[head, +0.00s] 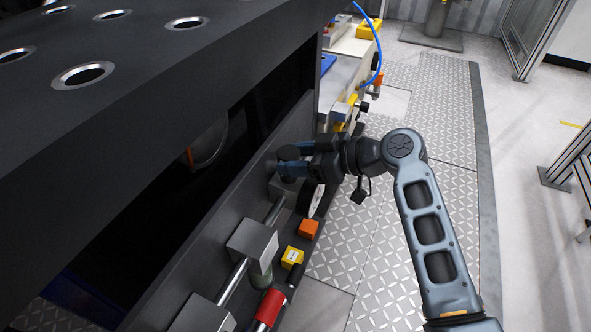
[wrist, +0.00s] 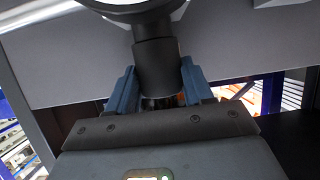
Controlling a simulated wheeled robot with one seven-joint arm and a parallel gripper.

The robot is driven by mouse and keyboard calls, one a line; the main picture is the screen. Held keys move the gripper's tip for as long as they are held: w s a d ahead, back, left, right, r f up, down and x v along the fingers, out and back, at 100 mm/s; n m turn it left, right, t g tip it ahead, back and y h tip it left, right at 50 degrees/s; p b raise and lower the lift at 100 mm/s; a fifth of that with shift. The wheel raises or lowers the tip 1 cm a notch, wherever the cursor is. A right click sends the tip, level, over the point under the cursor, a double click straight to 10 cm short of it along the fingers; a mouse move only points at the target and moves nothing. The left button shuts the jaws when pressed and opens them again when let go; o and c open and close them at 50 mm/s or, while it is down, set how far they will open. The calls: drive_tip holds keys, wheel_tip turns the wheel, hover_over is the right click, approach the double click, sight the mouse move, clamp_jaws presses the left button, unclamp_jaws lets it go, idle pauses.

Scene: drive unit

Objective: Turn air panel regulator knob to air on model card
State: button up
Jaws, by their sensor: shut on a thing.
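The regulator knob (wrist: 157,68) is a dark grey cylinder, seen close up in the wrist view below a round gauge (wrist: 125,3). My gripper (wrist: 158,85) has its two blue fingers on either side of the knob, shut on it. In the head view my gripper (head: 290,160) reaches left from my arm to the front of the dark panel (head: 205,225). The knob (head: 288,153) shows there as a small dark shape at the fingers. Its markings and turn angle cannot be read. No model card can be made out.
Below my gripper, the panel carries metal blocks (head: 252,243) with pipes, an orange block (head: 308,229), a yellow block (head: 292,257) and a red fitting (head: 268,307). A dark top with round holes (head: 84,74) overhangs at left. The plated floor (head: 360,235) at right is clear.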

drive_tip(key=shift+n+g, duration=0.3)
drive_tip(key=o, duration=1)
drive_tip(key=shift+w, duration=0.1)
drive_tip(key=shift+d, duration=0.1)
drive_tip(key=v, duration=0.7)
drive_tip(key=shift+d+r+p, duration=0.1)
drive_tip(key=shift+d+p, duration=0.15)
drive_tip(key=shift+p, duration=0.15)
